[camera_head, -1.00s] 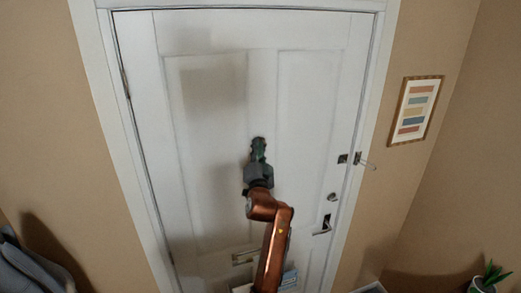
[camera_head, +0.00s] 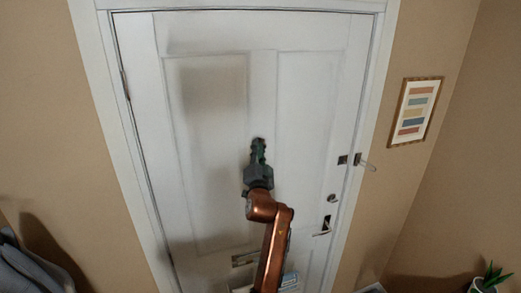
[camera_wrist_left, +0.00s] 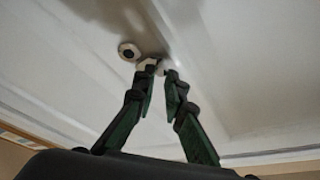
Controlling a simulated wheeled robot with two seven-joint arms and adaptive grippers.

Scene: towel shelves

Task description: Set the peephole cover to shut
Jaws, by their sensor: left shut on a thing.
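The white door (camera_head: 305,110) is closed in front of me. My left gripper (camera_head: 258,150) reaches up to its middle stile in the head view and hides most of the peephole there. In the left wrist view, the round peephole (camera_wrist_left: 128,51) shows a pale ring with a dark centre, uncovered. The small pale peephole cover (camera_wrist_left: 147,64) sits beside it, at the fingertips of my left gripper (camera_wrist_left: 161,74). The fingers are shut on the cover, which is partly hidden by them. My right gripper is not in view.
A door chain fitting (camera_head: 357,159), a round lock (camera_head: 332,198) and a lever handle (camera_head: 323,226) are along the door's right side. A letter slot (camera_head: 245,258) is low down. A framed picture (camera_head: 415,110) hangs on the right wall. A plant (camera_head: 490,278) stands at lower right.

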